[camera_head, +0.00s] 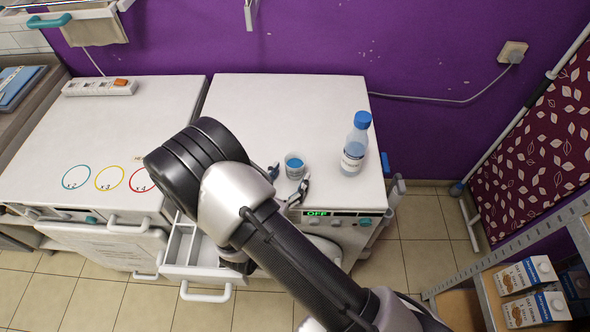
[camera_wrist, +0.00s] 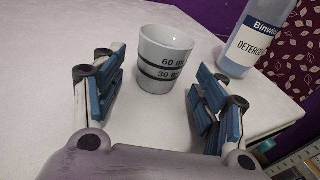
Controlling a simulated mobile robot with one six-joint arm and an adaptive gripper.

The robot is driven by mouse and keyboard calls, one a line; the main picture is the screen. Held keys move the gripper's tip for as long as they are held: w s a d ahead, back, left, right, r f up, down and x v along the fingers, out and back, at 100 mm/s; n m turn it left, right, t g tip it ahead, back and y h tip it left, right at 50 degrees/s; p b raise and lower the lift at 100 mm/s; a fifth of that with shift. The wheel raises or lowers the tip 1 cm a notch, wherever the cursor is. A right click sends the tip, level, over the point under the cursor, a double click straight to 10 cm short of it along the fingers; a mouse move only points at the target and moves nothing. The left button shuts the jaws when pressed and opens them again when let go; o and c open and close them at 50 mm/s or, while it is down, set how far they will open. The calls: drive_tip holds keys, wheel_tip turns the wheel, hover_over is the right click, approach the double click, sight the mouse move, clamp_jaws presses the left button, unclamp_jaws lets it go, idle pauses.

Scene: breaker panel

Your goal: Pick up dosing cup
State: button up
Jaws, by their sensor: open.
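The dosing cup (camera_wrist: 164,58) is a small pale cup with dark bands marked 60 and 30. It stands upright on the white machine top. In the head view the cup (camera_head: 295,169) shows blue inside, near the front edge of the top. My gripper (camera_wrist: 160,88) is open, its blue-padded fingers apart to the left and right in the wrist view. The cup is ahead of and between the fingers, and I see no contact. In the head view my gripper (camera_head: 288,180) is partly hidden behind my arm, close to the cup.
A detergent bottle (camera_head: 355,145) with a blue cap stands right of the cup, also seen in the wrist view (camera_wrist: 254,38). An open drawer (camera_head: 190,262) juts out at the front. A power strip (camera_head: 100,87) lies at the back left. The top behind the cup is clear.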

drive_tip(key=shift+x, duration=1.05)
drive_tip(key=c, duration=1.2)
drive_tip(key=shift+r, duration=0.2)
